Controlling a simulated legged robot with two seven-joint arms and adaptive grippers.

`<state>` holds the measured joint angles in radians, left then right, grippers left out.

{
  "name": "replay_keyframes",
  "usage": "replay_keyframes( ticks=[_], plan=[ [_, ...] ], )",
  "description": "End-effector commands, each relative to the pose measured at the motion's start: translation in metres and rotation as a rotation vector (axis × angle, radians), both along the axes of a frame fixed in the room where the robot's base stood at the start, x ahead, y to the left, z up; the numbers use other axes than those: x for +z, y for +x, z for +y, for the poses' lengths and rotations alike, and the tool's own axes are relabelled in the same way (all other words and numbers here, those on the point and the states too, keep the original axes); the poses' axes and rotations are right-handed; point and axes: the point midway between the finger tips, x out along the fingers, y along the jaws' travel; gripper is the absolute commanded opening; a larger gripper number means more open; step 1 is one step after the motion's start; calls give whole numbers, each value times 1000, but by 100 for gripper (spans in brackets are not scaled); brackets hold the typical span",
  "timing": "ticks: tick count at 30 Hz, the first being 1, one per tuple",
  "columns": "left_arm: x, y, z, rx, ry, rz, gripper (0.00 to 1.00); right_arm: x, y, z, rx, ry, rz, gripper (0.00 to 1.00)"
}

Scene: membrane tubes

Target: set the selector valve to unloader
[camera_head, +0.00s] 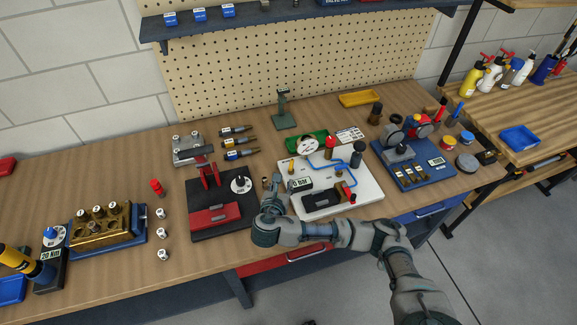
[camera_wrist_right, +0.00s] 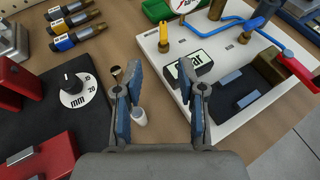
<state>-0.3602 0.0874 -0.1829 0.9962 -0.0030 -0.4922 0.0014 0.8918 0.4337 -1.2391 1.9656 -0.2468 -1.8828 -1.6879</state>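A white test board (camera_head: 367,199) with blue tubing (camera_head: 342,163) stands on the bench. It carries a dial gauge (camera_head: 308,146), a small display reading in bar (camera_head: 300,184) and a red-handled fitting (camera_head: 345,191), which also shows in the right wrist view (camera_wrist_right: 297,67). No selector label can be read, so I cannot tell which part is the selector valve or its setting. My right gripper (camera_head: 277,184) is by the board's left edge. In the right wrist view it (camera_wrist_right: 160,78) is open and empty, with the display (camera_wrist_right: 196,69) beyond its right finger. My left gripper is out of view.
Left of my right gripper is a black base (camera_head: 211,229) with a red block (camera_head: 214,215) and a black knob dial (camera_head: 240,184). A small white cylinder (camera_wrist_right: 138,117) shows between the fingers. A blue-based machine (camera_head: 427,176) stands right of the board.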

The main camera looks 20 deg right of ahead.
Motion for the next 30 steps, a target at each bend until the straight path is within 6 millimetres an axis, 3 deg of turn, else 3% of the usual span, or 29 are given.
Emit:
replay_keyframes(
  ticks=[6, 15, 29, 30],
  plan=[
    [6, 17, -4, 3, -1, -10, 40, -22, 46, -26, -6, 1, 2, 40],
    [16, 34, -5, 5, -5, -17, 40, -41, 91, -44, -3, 0, 0, 40],
    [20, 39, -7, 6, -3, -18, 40, -46, 102, -53, -2, 4, -1, 40],
    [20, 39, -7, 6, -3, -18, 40, -46, 102, -53, -2, 4, 0, 30]
  ],
)
